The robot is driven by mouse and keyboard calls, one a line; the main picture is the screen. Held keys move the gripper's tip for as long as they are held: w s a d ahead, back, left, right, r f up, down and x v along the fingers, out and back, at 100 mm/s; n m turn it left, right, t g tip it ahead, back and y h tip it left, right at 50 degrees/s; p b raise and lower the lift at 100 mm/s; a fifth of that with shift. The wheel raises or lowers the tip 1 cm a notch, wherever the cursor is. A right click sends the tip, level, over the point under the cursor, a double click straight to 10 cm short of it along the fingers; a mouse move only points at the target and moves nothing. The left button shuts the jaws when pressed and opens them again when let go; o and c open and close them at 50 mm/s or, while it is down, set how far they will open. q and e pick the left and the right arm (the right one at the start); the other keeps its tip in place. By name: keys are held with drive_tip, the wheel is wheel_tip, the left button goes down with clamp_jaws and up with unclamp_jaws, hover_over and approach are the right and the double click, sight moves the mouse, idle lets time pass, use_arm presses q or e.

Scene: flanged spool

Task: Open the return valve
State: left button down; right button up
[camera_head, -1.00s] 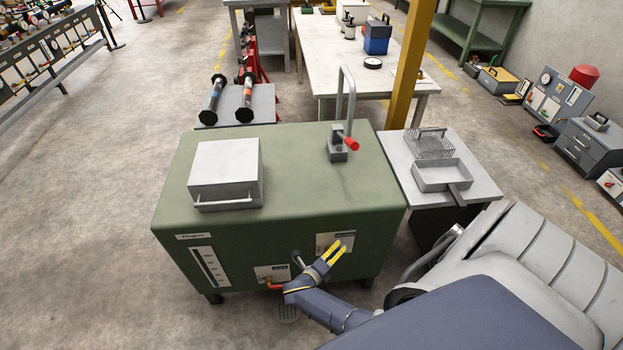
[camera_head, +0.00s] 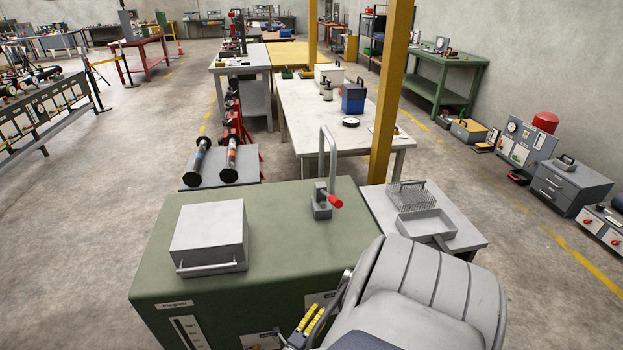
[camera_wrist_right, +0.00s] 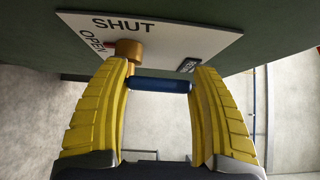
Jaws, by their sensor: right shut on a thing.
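In the right wrist view a white plate (camera_wrist_right: 185,36) on the green cabinet carries the words SHUT and OPEN. A brass valve fitting (camera_wrist_right: 128,48) stands out from it beside OPEN. A blue valve handle (camera_wrist_right: 158,85) lies crosswise between the yellow fingers of my right gripper (camera_wrist_right: 160,84), which is shut on it. In the head view my right gripper (camera_head: 309,318) is low at the front of the green cabinet (camera_head: 280,240), partly cut off by my own body and the frame edge. The valve is hidden there. My left gripper is in neither view.
A grey lidded box (camera_head: 209,236) and a stand with a bent pipe and red-tipped lever (camera_head: 325,200) are on the cabinet top. A side table (camera_head: 464,237) at right holds a wire basket (camera_head: 410,196) and a metal tray (camera_head: 425,224).

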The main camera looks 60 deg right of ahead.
drive_tip(key=shift+d+r, duration=0.15)
drive_tip(key=shift+d, duration=0.05)
drive_tip(key=o, duration=1.6)
drive_tip(key=w+a, duration=0.1)
drive_tip(key=a, duration=1.1)
drive_tip(key=shift+w, duration=0.2)
